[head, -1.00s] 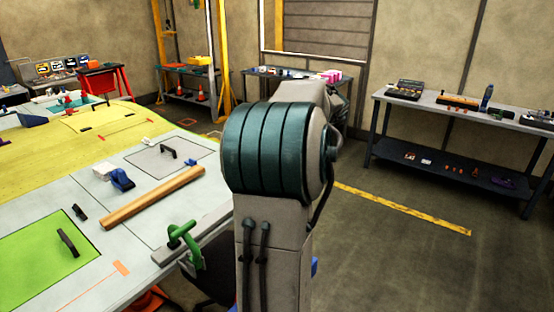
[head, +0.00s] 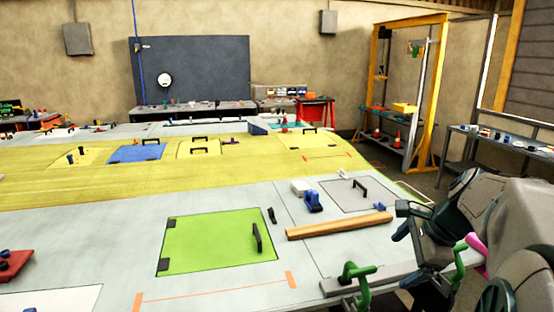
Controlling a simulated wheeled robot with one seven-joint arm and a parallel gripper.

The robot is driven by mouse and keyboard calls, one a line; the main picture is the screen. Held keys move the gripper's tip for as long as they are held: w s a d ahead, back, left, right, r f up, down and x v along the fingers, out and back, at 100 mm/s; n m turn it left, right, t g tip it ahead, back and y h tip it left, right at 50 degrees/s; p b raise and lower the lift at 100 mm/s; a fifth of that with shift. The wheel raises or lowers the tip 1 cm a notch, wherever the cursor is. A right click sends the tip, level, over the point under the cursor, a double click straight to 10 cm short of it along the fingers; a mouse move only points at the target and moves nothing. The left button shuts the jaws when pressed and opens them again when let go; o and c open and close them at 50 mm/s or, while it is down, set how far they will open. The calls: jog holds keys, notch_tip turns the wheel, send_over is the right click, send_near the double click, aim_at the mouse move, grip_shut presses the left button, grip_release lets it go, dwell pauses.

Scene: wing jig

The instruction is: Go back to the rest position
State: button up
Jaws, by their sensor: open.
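My gripper (head: 402,220) shows at the right of the head view, at the end of my folded arm. Its two dark fingers point left and stand apart, with nothing seen between them. It is near the right end of the grey wing panel (head: 320,240), close to a wooden bar (head: 340,226). I cannot tell its exact height above the panel. My arm links hide part of the wing's right edge.
Green clamps stand on the near edge, one left (head: 356,282) and one beside my arm (head: 459,264). A green hatch panel (head: 215,245), a blue tool (head: 313,201) and a red block (head: 14,264) lie on the wing. A yellow frame (head: 440,100) stands behind; floor shows at right.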

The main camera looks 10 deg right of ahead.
jog(key=s+a+f+n+h+b, duration=0.1)
jog(key=s+a+f+n, duration=0.3)
jog(key=s+a+n, duration=0.2)
jog(key=s+a+f+n+g+h, duration=0.1)
jog(key=s+a+f+n, duration=0.3)
jog(key=a+n, duration=0.7)
jog(key=s+n, duration=0.2)
jog(key=n, duration=0.1)
jog(key=shift+s+f+b, duration=0.25)
jog(key=shift+f+b, duration=0.05)
jog(key=shift+b, duration=0.1)
